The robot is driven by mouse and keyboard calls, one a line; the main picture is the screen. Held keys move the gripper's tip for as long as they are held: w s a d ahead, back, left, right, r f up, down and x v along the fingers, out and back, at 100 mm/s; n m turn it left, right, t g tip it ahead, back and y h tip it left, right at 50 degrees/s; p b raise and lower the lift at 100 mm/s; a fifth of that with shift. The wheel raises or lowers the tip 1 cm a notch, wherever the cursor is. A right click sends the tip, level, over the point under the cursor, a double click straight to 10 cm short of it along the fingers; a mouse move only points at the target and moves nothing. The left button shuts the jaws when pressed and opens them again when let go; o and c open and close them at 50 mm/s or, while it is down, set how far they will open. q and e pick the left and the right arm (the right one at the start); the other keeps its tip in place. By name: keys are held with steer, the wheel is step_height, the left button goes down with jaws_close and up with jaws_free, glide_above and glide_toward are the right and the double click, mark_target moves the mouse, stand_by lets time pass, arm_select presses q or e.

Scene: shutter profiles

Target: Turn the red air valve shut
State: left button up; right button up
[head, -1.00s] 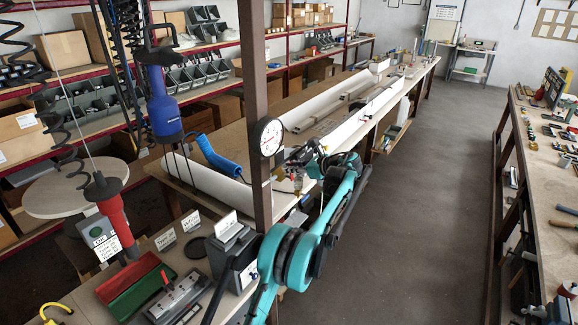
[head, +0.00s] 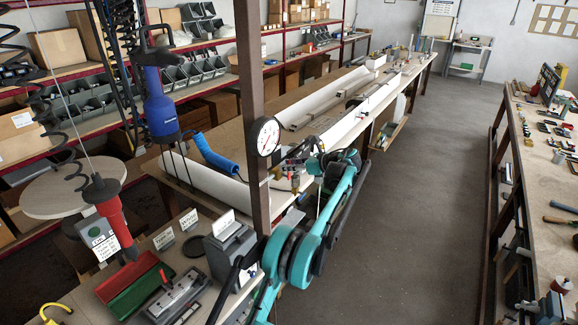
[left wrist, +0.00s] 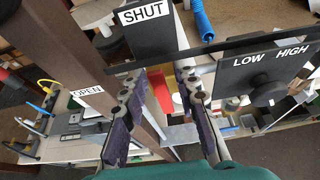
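My left gripper (left wrist: 160,82) is open. Its two dark-padded fingers stand on either side of the red part, with visible gaps; I cannot tell whether either touches it. In the head view my left gripper (head: 298,167) is small beside the brown post, next to brass fittings (head: 295,184), and the valve is hard to make out there. My right gripper is not in view.
The brown post (head: 252,110) carries a round gauge (head: 269,137) close to my left gripper. A LOW/HIGH panel (left wrist: 240,76) with a black knob (left wrist: 268,92) sits right of the fingers. A blue hose (head: 217,158) lies behind. The aisle floor (head: 430,190) is clear.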

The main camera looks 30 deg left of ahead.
arm_select(q)
steer(key=v, duration=1.2)
stand_by(0.4)
steer(key=s+d+f+n+t+h+b, duration=0.1)
steer(key=s+d+f+n+h+b, duration=0.15)
steer(key=s, duration=0.45)
steer(key=s+d+f+n+t+h+b, duration=0.1)
steer(key=s+d+f+n+h+b, duration=0.2)
steer(key=s, duration=0.4)
steer(key=s+d+f+n+t+h+b, duration=0.1)
steer(key=s+f+n+h+b, duration=0.15)
steer(key=s+n+b, duration=0.35)
steer(key=s+d+f+n+t+h+b, duration=0.1)
steer(key=s+d+f+n+h+b, duration=0.1)
steer(key=s+d+f, duration=0.3)
steer(key=s+d+f+n+t+h+b, duration=0.2)
steer(key=s+d+f+n, duration=0.3)
steer(key=s+f, duration=0.9)
steer(key=s+h+b, duration=0.1)
steer(key=s, duration=0.2)
steer(key=shift+f+b, duration=0.3)
steer(key=shift+f, duration=0.05)
